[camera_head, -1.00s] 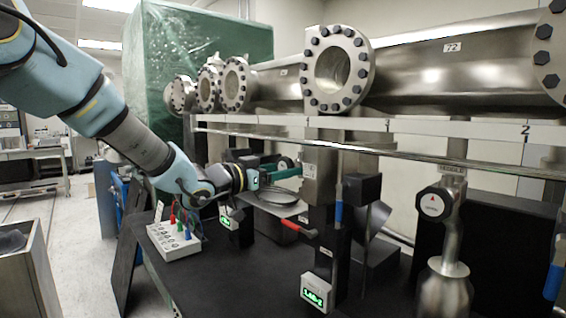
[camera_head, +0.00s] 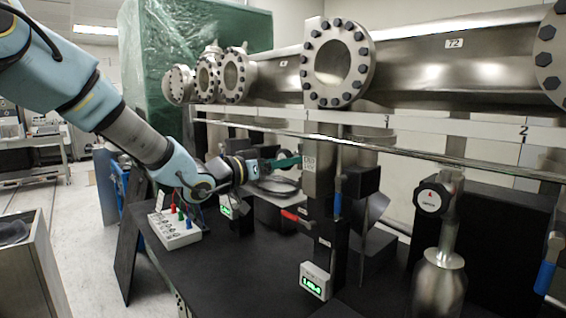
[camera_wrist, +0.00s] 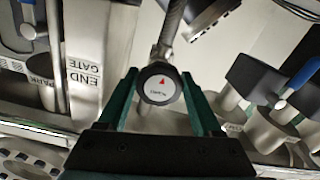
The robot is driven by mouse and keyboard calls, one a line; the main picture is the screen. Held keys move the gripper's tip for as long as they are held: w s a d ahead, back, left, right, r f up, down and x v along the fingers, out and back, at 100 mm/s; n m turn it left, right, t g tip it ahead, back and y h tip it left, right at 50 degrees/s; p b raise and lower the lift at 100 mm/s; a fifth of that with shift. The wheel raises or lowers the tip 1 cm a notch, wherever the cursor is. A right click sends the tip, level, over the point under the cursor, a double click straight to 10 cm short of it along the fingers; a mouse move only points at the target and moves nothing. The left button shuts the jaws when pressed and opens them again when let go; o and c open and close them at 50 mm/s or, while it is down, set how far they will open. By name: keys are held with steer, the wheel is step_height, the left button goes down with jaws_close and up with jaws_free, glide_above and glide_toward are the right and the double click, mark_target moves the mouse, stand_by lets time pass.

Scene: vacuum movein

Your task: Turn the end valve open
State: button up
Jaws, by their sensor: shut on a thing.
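The end valve's round black knob (camera_wrist: 158,83) has a white face with a red triangle. In the wrist view it sits between the two green fingers of my gripper (camera_wrist: 158,98), which is shut on it. The triangle points roughly up in that view. A pale metal block (camera_wrist: 98,50) labelled END GATE stands to the left of the knob. In the head view my gripper (camera_head: 286,162) reaches in beside the metal box (camera_head: 322,172) below the beam pipe. The knob in the grip cannot be made out clearly there.
Another valve knob (camera_head: 432,199) with a red triangle stands at the right. A red-handled lever (camera_head: 294,215), a blue-handled lever (camera_head: 338,196) and a green-lit readout (camera_head: 315,281) stand near my gripper. A white switch box (camera_head: 173,230) sits on the black table (camera_head: 235,270).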

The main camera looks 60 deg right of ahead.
steer(key=o, duration=1.4)
steer(key=b+v, duration=0.3)
steer(key=v, duration=0.7)
steer(key=shift+a+b, duration=0.35)
steer(key=shift+a, duration=0.05)
